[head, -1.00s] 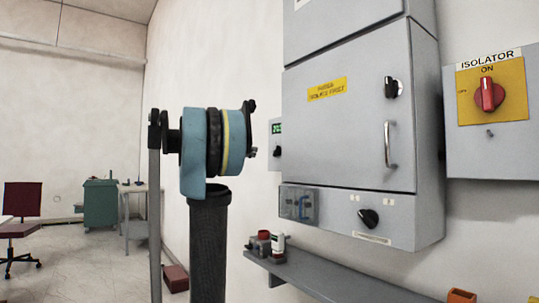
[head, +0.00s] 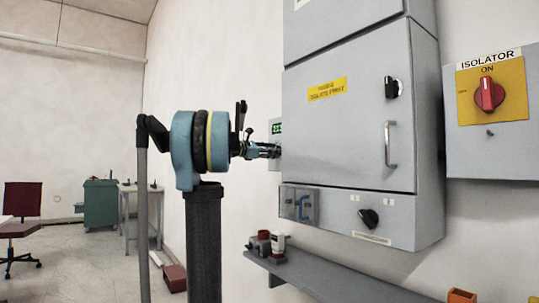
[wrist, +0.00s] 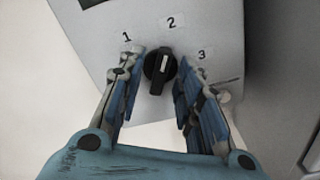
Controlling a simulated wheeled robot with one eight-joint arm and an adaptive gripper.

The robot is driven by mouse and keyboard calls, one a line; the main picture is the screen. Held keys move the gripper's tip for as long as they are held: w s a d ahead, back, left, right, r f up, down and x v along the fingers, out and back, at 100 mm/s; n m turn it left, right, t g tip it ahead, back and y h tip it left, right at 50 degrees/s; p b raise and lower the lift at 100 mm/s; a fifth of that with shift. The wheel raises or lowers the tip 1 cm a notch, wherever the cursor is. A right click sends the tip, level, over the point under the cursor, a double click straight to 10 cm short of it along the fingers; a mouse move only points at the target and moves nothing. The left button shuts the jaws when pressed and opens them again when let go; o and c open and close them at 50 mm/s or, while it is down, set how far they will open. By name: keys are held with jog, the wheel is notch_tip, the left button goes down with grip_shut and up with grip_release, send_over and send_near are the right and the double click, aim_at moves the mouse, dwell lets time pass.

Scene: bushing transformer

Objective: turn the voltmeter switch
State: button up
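The voltmeter switch is a black rotary knob (wrist: 160,72) on a grey box, with marks 1, 2 and 3 around it in the wrist view. Its white pointer line points up, roughly toward 2. My gripper (wrist: 161,62) is open, with one blue finger on each side of the knob. Small gaps seem to show between knob and fingers; I cannot tell if either touches. In the head view my gripper (head: 266,150) is at the small grey box with a green display (head: 277,128), and the knob is hidden there.
A large grey cabinet (head: 350,130) with a handle and black knobs stands just right of the small box. A shelf (head: 330,277) with small items runs below. A red isolator switch (head: 489,94) is at the far right.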

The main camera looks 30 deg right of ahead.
grip_shut()
jog(key=shift+m, duration=0.5)
jog(key=m, duration=1.1)
jog(key=shift+s+f, duration=0.1)
jog(key=shift+f, duration=0.1)
dwell(0.5)
grip_release()
